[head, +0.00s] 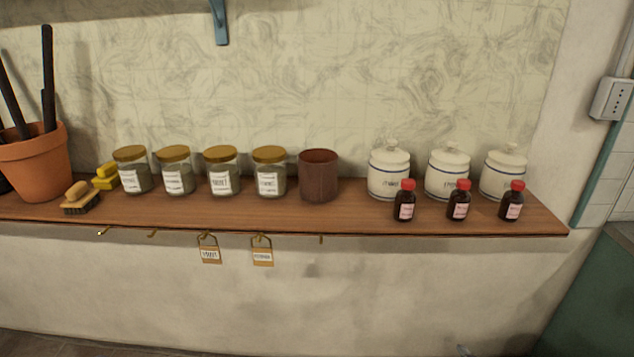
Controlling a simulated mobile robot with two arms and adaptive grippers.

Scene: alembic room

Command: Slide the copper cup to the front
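The copper cup (319,176) is a reddish-brown, open-topped cup. It stands upright on the wooden shelf (340,216), near the middle, between the rightmost gold-lidded jar and the leftmost white canister. Bare shelf shows in front of it. Neither of my grippers is in the head view.
Several gold-lidded glass jars (221,171) stand left of the cup. White canisters (388,173) stand to its right, with small dark red-capped bottles (405,202) before them. A brush (80,198) and a terracotta pot (36,166) are far left. Padlocks (209,251) hang below the shelf edge.

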